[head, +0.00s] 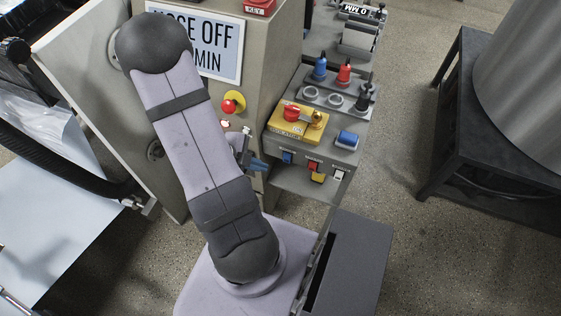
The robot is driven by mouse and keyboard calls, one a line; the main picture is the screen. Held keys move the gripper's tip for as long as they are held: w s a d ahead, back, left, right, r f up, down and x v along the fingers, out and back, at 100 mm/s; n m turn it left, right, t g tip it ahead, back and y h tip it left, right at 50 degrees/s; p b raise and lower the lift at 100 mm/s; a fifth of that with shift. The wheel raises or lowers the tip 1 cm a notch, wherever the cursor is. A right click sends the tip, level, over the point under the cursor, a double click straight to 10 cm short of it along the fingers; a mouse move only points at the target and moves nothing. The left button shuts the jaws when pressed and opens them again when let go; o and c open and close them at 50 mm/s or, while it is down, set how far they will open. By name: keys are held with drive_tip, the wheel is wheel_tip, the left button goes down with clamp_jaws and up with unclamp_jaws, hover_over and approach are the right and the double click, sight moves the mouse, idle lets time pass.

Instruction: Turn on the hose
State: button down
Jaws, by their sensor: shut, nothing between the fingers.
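A black corrugated hose (75,165) curves along the left side of the machine. A sign (222,62) reading "HOSE OFF" and "MIN" is partly covered by my arm. A control panel (272,128) right of my arm carries a yellow box (292,130) with a red knob (292,114) and a brass-coloured part. Coloured switches (314,166) sit on its front. I cannot tell which control works the hose. My gripper (262,166) is shut and empty, just left of the blue front switch (288,158); my arm partly hides it, and contact is unclear.
A red button on a yellow base (233,102) is on the machine face. Blue and red upright knobs (344,73) stand at the panel's back. A dark stand (455,120) with a large metal cylinder (525,80) is at right. Open floor (405,90) lies between.

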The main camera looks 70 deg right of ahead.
sight(287, 161)
drive_tip(key=s+d+f, duration=0.3)
drive_tip(key=d+f, duration=0.5)
drive_tip(key=shift+s+p, duration=0.15)
drive_tip(key=shift+p, duration=0.15)
drive_tip(key=shift+f, duration=0.2)
drive_tip(key=b, duration=0.2)
drive_tip(key=h+b, duration=0.1)
drive_tip(key=b, duration=0.1)
drive_tip(key=shift+d+f+h+b, duration=0.25)
drive_tip(key=shift+h+b, duration=0.05)
drive_tip(key=shift+b, duration=0.1)
drive_tip(key=shift+d+r, duration=0.1)
drive_tip(key=shift+r, duration=0.1)
